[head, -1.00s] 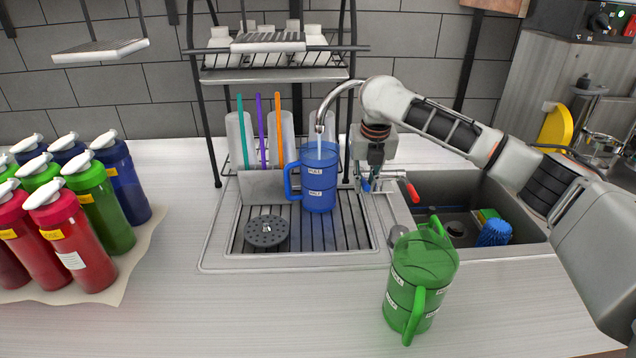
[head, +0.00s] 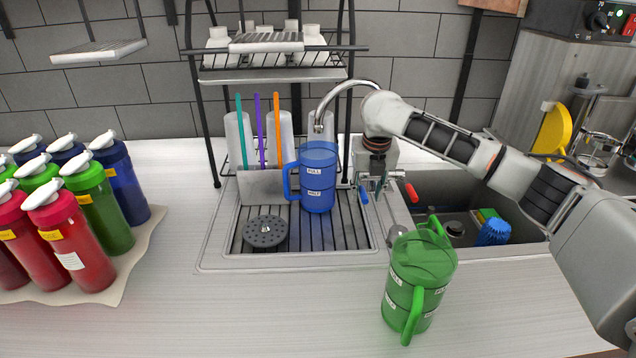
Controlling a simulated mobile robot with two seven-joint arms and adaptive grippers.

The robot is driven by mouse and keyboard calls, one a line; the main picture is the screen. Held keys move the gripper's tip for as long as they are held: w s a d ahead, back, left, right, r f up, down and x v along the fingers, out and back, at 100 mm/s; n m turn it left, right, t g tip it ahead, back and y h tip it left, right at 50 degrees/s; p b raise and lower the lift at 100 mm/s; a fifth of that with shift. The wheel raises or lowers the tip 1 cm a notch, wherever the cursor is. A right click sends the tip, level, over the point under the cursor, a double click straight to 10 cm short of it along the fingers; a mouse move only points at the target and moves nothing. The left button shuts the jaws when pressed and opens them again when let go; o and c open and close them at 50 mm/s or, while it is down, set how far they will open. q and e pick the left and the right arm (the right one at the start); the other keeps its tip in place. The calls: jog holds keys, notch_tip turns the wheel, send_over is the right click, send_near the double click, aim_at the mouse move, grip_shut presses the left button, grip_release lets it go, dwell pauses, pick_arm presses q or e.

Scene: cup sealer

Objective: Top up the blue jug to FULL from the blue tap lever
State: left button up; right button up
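The blue jug (head: 318,183) stands upright on the drain rack under the spout of the curved tap (head: 346,88), with its handle to the left. It has a FULL label above a HALF label. No water stream shows at the spout, and I cannot read the water level exactly. The blue tap lever (head: 364,195) sits just right of the jug, angled down. My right gripper (head: 372,184) points down beside and just above this lever; its fingers are small and partly hidden, so their opening is unclear. My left gripper is out of view.
A red lever (head: 411,192) is right of the gripper, by the sink (head: 455,190). A green jug (head: 418,285) stands on the counter in front. Colored bottles (head: 75,240) crowd the left. A rack (head: 275,75) stands behind the jug. The front middle counter is clear.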

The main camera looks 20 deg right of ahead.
jog(key=shift+a+r, duration=0.2)
jog(key=shift+a, duration=0.2)
jog(key=shift+w+d+r+v, duration=0.1)
jog(key=shift+w+v, duration=0.2)
jog(key=shift+v, duration=0.95)
jog(key=shift+w+d+r+v, duration=0.1)
jog(key=shift+w+v, duration=0.15)
jog(key=shift+v, duration=1.05)
jog(key=shift+w+d+v, duration=0.1)
jog(key=shift+w+v, duration=0.2)
jog(key=shift+v, duration=0.95)
jog(key=shift+s+a+f, duration=0.1)
